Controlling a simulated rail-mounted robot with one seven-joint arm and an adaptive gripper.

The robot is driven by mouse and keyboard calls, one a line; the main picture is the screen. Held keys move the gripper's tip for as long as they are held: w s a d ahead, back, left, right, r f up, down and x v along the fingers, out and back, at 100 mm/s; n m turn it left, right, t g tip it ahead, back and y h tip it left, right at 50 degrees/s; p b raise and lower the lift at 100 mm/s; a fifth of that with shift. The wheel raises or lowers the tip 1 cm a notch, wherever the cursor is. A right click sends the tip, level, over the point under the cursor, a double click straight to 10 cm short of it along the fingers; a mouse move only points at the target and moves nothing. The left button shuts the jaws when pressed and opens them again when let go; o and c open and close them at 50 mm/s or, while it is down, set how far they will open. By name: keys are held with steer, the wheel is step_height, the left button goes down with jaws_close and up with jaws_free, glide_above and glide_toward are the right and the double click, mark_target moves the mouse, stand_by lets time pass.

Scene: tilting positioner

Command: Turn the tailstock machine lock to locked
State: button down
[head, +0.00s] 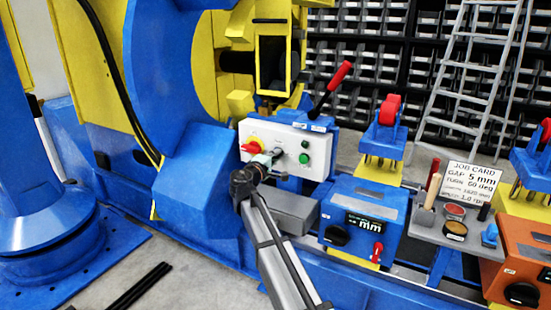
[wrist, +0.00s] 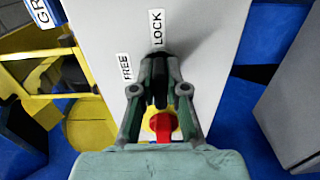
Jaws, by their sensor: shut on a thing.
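A light grey control box (head: 316,150) stands in the middle of the head view, and its face (wrist: 205,60) fills the middle of the wrist view. My gripper (head: 274,155) is at the left part of this face. In the wrist view my gripper (wrist: 160,75) is shut on a black lock knob (wrist: 160,92), with a finger on each side. The label LOCK (wrist: 157,26) is above the knob and FREE (wrist: 124,67) is to its left. The knob lies roughly upright in the picture, in line with LOCK. Its exact setting is partly hidden by the fingers.
A red switch on a yellow plate (head: 252,147) sits left of my gripper. A green button (head: 304,144) is to its right. A red-handled lever (head: 330,87) rises behind the box. A blue unit with a display (head: 362,218) stands at the right.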

steer(key=c, duration=1.2)
jaws_free()
steer(key=v, duration=1.2)
